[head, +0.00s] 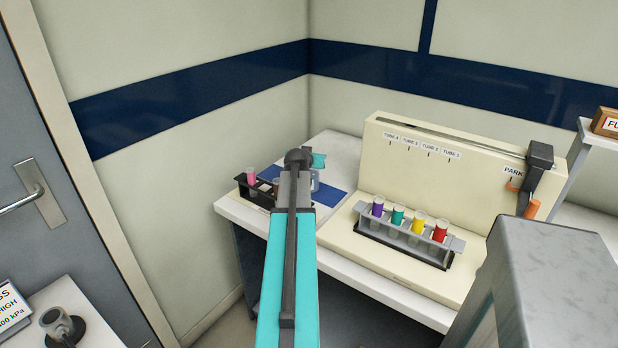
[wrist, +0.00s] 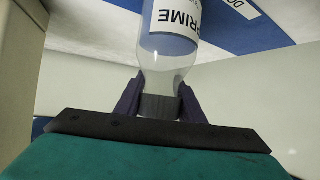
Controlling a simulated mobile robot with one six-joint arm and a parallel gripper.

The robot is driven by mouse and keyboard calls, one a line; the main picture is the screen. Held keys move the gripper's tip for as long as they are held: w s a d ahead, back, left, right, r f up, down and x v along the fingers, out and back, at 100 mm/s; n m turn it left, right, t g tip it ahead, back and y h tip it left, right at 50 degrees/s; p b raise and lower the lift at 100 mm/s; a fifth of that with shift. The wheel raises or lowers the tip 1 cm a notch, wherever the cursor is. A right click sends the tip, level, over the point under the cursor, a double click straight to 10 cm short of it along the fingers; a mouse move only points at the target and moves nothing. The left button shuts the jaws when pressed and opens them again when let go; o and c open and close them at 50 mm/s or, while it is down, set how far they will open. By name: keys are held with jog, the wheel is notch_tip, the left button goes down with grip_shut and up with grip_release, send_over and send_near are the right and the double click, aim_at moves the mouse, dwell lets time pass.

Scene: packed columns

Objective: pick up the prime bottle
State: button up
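The prime bottle (wrist: 162,62) is clear, with a white label reading PRIME, and shows upside down in the wrist view. Its dark cap (wrist: 160,106) sits between the two dark fingers of my gripper (wrist: 160,100), with no clear gap on either side; the gripper looks shut on it. In the head view the bottle (head: 315,182) shows only in part beside the end of my arm, above the blue mat. My arm hides most of my gripper there. I cannot tell whether the bottle's base touches the mat.
A dark rack (head: 262,197) with a few tubes stands left of my arm. A grey rack (head: 407,238) with several coloured tubes stands before a cream panel (head: 430,170) on the right. The blue mat (head: 328,200) lies on the white bench near the wall.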

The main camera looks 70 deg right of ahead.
jog(key=shift+c, duration=0.7)
jog(key=shift+r, duration=0.2)
notch_tip(320, 180, up, 10)
jog(key=shift+f+b, duration=0.15)
jog(key=shift+b, duration=0.2)
dwell(0.4)
